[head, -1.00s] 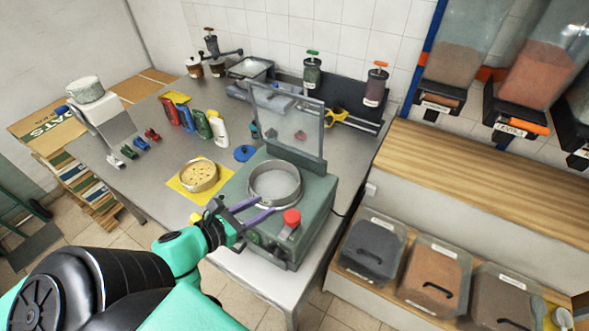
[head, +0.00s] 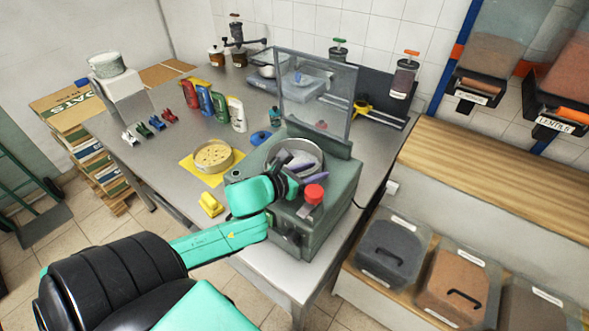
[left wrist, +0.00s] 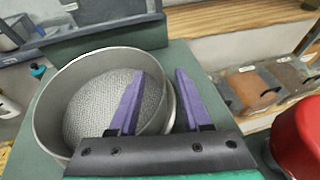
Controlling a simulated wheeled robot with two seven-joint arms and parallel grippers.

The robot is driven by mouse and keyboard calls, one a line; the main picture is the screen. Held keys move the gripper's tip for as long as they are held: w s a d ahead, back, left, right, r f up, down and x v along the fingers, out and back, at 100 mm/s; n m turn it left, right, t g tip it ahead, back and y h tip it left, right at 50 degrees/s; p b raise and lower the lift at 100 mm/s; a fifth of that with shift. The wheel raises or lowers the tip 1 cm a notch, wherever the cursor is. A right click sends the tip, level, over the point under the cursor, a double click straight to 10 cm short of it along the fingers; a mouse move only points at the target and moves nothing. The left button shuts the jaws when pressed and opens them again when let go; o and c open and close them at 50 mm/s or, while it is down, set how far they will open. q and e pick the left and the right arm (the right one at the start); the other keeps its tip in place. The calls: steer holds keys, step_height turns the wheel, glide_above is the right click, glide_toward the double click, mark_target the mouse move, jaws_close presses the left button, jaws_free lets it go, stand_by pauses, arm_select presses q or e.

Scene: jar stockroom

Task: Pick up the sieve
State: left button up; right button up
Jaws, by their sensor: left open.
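The sieve, a round metal ring with grey mesh (left wrist: 88,105), sits on top of the grey-green machine (head: 335,205). It also shows in the head view (head: 318,150), partly behind my gripper. My left gripper (head: 304,164) is open over the sieve's near right side. In the left wrist view its purple fingers (left wrist: 158,75) lie on either side of the rim, one over the mesh and one beyond the wall. Whether they touch the rim I cannot tell. My right gripper is not in view.
The machine's clear lid (head: 318,92) stands raised behind the sieve. A red knob (head: 314,194) is close to my gripper. A round pan (head: 213,142) with tan contents stands on a yellow mat (head: 193,174) to the left. Several bottles stand behind it.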

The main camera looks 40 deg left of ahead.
arm_select(q)
jaws_close()
stand_by(1.4)
